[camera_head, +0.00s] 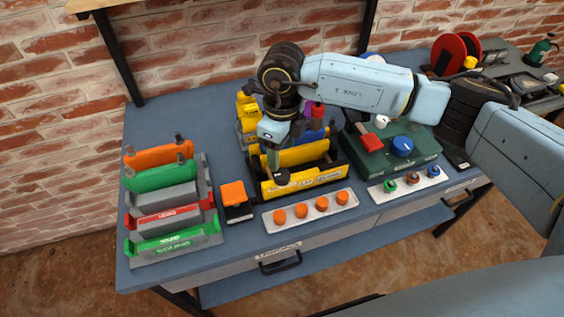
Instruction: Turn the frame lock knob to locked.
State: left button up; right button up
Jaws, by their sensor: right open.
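A yellow frame (310,178) with black ends stands in the middle of the bench. A dark round knob (282,177), which looks like the frame lock knob, sits at the left part of its front rail. My right gripper (274,158) points down just above and behind the knob. It is open, with nothing visible in it. I cannot tell whether the fingers touch the knob, nor which way the knob is turned. My arm hides part of the frame's back. My left gripper is not in view.
A rack of green, grey and orange blocks (212,228) stands at left, beside a black box with an orange top (233,193). A plate with several orange knobs (321,212) lies in front. A green box with a blue knob (402,146) stands at right.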

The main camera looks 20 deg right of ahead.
notch_tip(320, 180, up, 6)
jog(key=shift+f, duration=0.2)
jog(key=shift+a, duration=0.1)
dwell(0.3)
